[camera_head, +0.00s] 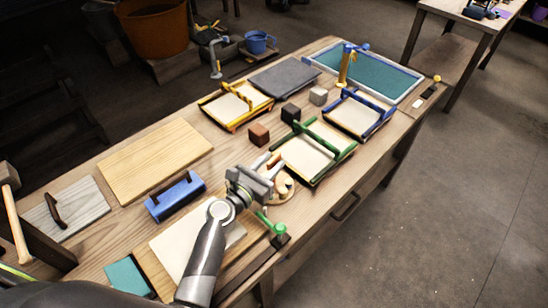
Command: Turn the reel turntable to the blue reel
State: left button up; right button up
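A small round wooden piece (284,187), which may be the reel turntable, sits near the front edge of the table, partly hidden behind my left gripper. I cannot make out a blue reel on it. My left gripper (268,163) is just left of and above this piece, its two pale fingers apart with nothing visible between them. I cannot tell whether it touches the piece. My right gripper is not in view.
A blue holder (175,197) and a wooden board (155,160) lie to the left. A green-topped post (272,226) stands at the front edge.

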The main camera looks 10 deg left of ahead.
pick_arm(q)
jog(key=shift+w+d, duration=0.25)
jog(key=shift+w, duration=0.25)
jog(key=shift+w+d, duration=0.15)
jog(key=shift+w, duration=0.2)
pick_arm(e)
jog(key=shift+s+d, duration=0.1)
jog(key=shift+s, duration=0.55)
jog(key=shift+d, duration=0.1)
pick_arm(q)
grip_shut()
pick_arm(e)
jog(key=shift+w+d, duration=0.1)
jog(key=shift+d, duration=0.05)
